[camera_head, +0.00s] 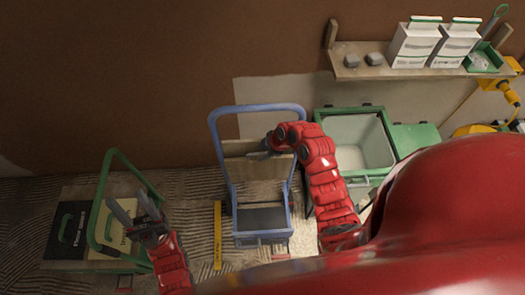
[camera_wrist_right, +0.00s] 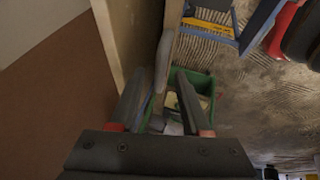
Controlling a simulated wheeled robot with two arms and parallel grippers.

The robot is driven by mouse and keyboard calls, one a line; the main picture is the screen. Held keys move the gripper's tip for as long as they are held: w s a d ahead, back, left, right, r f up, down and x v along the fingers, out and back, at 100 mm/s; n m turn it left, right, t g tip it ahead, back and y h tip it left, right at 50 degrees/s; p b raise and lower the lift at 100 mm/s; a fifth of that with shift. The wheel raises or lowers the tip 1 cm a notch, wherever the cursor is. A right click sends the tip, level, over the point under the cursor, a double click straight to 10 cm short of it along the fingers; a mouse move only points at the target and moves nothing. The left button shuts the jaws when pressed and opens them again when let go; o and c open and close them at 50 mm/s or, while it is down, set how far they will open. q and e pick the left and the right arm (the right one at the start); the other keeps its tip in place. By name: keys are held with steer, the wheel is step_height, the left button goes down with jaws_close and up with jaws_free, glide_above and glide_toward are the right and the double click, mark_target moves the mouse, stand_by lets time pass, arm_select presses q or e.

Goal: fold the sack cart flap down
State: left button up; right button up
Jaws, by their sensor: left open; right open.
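The blue sack cart (camera_head: 227,175) stands upright in the middle of the head view. A beige board (camera_head: 240,174) spans its upper frame, and a dark grey plate (camera_head: 262,218) lies low between its sides. I cannot tell for certain which is the flap. My right gripper (camera_head: 250,155) is open at the board's upper part. In the right wrist view the open fingers (camera_wrist_right: 160,78) are close to a beige panel's edge (camera_wrist_right: 130,40); contact is unclear. Part of the blue frame (camera_wrist_right: 262,22) shows there. My left gripper (camera_head: 127,196) is open and empty, left of the cart.
A green-framed cart (camera_head: 107,170) with sacks (camera_head: 70,232) stands at left, close to my left gripper. A yellow level (camera_head: 217,235) lies beside the sack cart. A green bin (camera_head: 383,176) stands at right, beneath a wall shelf (camera_head: 375,72) with boxes (camera_head: 414,44).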

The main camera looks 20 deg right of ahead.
steer(key=shift+c, duration=0.2)
jaws_close()
stand_by(1.1)
